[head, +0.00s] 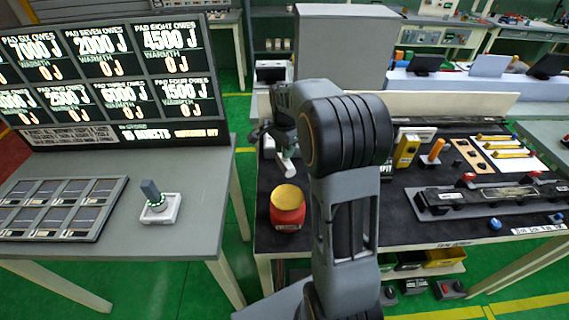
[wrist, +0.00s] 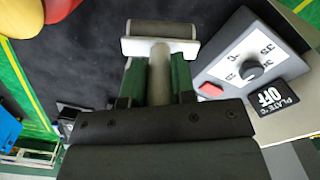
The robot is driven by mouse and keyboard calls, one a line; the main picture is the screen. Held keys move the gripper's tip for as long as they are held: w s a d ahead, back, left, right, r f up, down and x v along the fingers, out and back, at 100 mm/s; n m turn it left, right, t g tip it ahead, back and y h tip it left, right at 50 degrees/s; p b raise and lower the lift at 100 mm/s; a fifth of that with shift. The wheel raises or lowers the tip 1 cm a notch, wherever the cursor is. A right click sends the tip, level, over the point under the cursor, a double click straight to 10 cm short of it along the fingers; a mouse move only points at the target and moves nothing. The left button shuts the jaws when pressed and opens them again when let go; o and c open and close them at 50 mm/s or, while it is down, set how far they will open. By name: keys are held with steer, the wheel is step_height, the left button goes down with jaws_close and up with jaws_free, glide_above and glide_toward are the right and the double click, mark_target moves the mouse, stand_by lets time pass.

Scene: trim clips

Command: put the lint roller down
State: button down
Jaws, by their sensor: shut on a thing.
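The lint roller (wrist: 160,30) has a grey roll, a white crosspiece and a pale handle. In the wrist view its handle runs back between the two dark green fingers of my gripper (wrist: 158,85), which is shut on it. The roll end points away from the gripper over the dark mat. In the head view my gripper (head: 285,140) is over the left part of the workbench, partly hidden by my arm, and a pale end of the roller (head: 287,166) shows below it. I cannot tell whether the roller touches the mat.
A red jar with a yellow lid (head: 287,208) stands on the mat (head: 330,245) near the front left. A dial box (wrist: 250,62) with a red button and a plate display reading OFF (wrist: 278,95) sits close to the roller. Tools and a strip fixture (head: 490,197) fill the right side.

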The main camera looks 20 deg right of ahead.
mark_target(284, 161)
steer(key=shift+f, duration=2.5)
steer(key=shift+f, duration=0.15)
steer(key=c, duration=0.9)
jaws_free()
steer(key=shift+c, duration=0.2)
